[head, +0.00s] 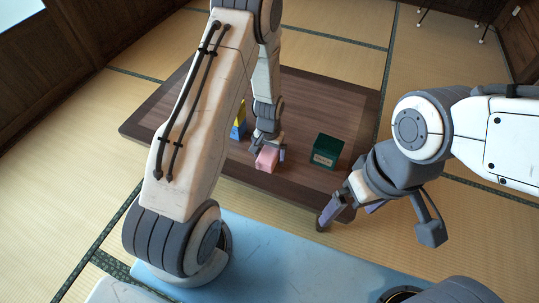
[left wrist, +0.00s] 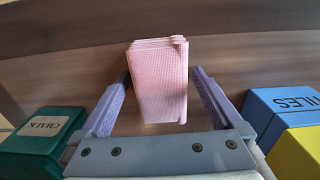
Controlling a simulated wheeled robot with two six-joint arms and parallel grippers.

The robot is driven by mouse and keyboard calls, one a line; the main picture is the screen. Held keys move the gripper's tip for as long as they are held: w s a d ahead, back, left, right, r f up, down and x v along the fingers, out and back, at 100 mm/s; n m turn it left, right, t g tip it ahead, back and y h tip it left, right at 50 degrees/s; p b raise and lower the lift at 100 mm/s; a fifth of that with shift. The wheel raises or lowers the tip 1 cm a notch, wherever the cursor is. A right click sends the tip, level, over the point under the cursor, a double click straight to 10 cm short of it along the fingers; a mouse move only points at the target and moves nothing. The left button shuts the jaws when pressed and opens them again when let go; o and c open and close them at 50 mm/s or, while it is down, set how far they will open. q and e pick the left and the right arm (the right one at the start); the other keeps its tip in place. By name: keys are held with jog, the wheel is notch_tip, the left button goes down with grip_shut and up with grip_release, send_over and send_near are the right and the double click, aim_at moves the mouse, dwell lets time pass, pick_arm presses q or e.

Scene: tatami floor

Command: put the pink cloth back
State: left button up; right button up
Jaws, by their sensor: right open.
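The pink cloth (head: 266,160) is a folded block on the dark wooden table (head: 190,100). In the left wrist view the pink cloth (left wrist: 158,85) lies between the two purple fingers of my left gripper (left wrist: 162,92). The fingers are apart, one on each side of it, with a narrow gap showing on the right. In the head view my left gripper (head: 268,150) is right over the cloth. My right gripper (head: 350,207) is open and empty, near the table's front right corner.
A green box labelled CHALK (head: 327,152) stands right of the cloth and also shows in the left wrist view (left wrist: 40,135). A blue and yellow box (head: 239,124) labelled TILES (left wrist: 290,115) stands on the other side. Tatami floor (head: 340,25) surrounds the table.

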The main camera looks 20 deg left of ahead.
aim_at(269, 153)
pick_arm(q)
jog(key=shift+r, duration=0.1)
notch_tip(269, 153, up, 12)
jog(key=p, duration=0.5)
jog(key=shift+p, duration=0.3)
notch_tip(269, 153, down, 12)
jog(key=b, duration=0.6)
jog(key=shift+f, duration=0.2)
notch_tip(269, 153, up, 4)
jog(key=shift+f+p, duration=0.2)
jog(key=shift+p, duration=0.95)
jog(key=shift+r, duration=0.35)
